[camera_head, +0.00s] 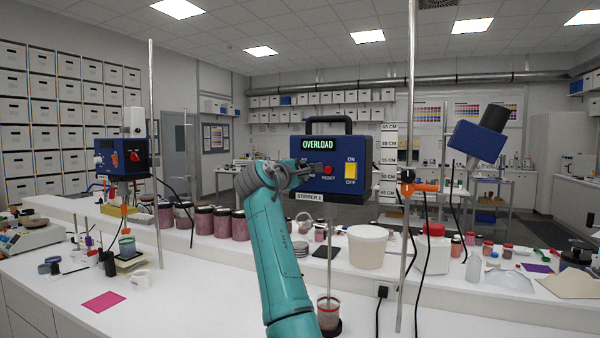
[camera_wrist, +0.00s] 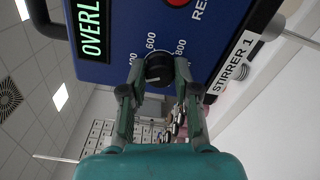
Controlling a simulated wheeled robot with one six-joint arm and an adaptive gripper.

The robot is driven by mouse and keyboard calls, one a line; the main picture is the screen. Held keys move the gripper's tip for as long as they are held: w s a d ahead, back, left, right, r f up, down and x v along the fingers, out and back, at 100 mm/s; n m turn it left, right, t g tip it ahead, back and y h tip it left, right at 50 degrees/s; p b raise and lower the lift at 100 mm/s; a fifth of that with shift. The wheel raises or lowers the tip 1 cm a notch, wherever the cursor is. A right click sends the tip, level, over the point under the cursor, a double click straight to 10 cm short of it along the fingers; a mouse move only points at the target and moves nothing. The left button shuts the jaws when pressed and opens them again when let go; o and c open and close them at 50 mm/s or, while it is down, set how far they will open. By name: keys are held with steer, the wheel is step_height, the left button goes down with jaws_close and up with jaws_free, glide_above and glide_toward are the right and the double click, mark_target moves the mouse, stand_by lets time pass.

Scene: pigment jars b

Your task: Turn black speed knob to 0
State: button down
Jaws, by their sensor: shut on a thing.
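The black speed knob (camera_wrist: 159,68) is on the face of the blue stirrer box (camera_wrist: 120,20), ringed by a printed scale with 400, 600 and 800 legible. My gripper (camera_wrist: 155,84) is shut on the knob, one finger on each side. The knob's pointer mark is too small to read. In the head view, my gripper (camera_head: 285,174) is at the lower left of the box (camera_head: 338,146) and hides the knob. The green display (camera_head: 318,143) reads OVERLOAD. A label below reads STIRRER 1.
A red reset button (camera_head: 327,170) and a yellow ON/OFF switch (camera_head: 350,170) sit right of my gripper. A metal stand rod (camera_head: 409,130) rises to the right. A jar (camera_head: 328,312) stands below the stirrer. A white tub (camera_head: 367,247) and several dark-lidded jars stand on the bench.

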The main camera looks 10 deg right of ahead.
steer(key=n, duration=0.4)
steer(key=shift+r+n, duration=0.25)
steer(key=shift+n, duration=0.15)
steer(key=n, duration=0.4)
steer(key=shift+n, duration=0.3)
steer(key=n, duration=0.9)
steer(key=shift+a, duration=0.1)
steer(key=shift+n, duration=0.3)
steer(key=c, duration=0.8)
jaws_free()
steer(key=shift+w+f, duration=0.1)
steer(key=shift+c, duration=0.2)
